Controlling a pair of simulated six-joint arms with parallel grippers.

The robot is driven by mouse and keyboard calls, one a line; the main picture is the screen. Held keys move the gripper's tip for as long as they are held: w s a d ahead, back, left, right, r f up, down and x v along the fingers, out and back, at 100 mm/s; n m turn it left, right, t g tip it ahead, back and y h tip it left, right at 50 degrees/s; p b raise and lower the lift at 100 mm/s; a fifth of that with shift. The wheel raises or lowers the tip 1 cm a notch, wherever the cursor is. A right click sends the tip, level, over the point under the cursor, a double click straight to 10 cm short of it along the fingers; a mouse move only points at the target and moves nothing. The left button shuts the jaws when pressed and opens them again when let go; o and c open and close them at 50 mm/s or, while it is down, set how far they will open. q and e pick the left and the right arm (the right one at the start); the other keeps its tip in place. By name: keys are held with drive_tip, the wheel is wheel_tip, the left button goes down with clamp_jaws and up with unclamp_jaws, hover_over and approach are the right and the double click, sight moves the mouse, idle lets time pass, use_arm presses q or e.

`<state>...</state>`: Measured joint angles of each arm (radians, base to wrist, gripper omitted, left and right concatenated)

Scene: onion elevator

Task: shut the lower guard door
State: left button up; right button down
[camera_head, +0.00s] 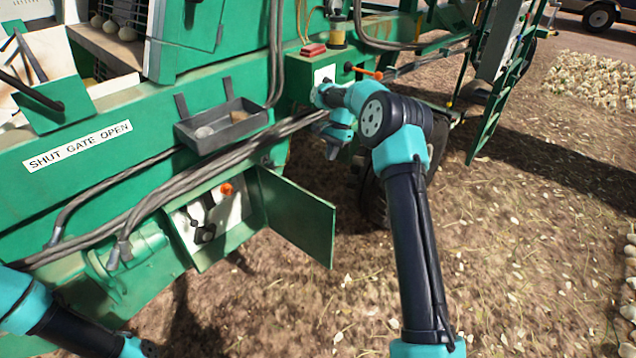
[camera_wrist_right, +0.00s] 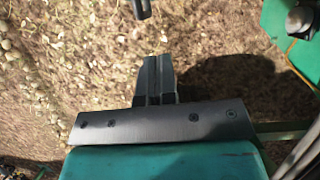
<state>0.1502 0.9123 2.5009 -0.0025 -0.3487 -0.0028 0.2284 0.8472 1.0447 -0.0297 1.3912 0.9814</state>
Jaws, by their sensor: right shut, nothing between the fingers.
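The lower guard door (camera_head: 297,218) is a green panel standing open at the right side of a low compartment (camera_head: 215,222) in the green machine. Inside the compartment are a pale panel, an orange knob and dark fittings. My right gripper (camera_head: 332,150) is above and to the right of the door, apart from it, pointing down. In the right wrist view its fingers (camera_wrist_right: 157,66) are shut together with nothing between them, over bare soil. My left gripper (camera_head: 150,348) shows only partly at the bottom left edge; its fingers are not clear.
A grey tray (camera_head: 222,125) is fixed above the compartment. Thick cables (camera_head: 200,170) run along the machine front. An orange-tipped lever (camera_head: 365,72) is behind my right wrist. A wheel (camera_head: 375,195) stands right of the door. Open soil (camera_head: 530,240) lies to the right.

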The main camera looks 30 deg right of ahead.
drive_tip(key=s+a+f, duration=0.3)
drive_tip(key=a+f, duration=0.4)
drive_tip(key=f, duration=0.2)
drive_tip(key=shift+f, duration=0.15)
drive_tip(key=shift+a, duration=0.15)
idle(0.4)
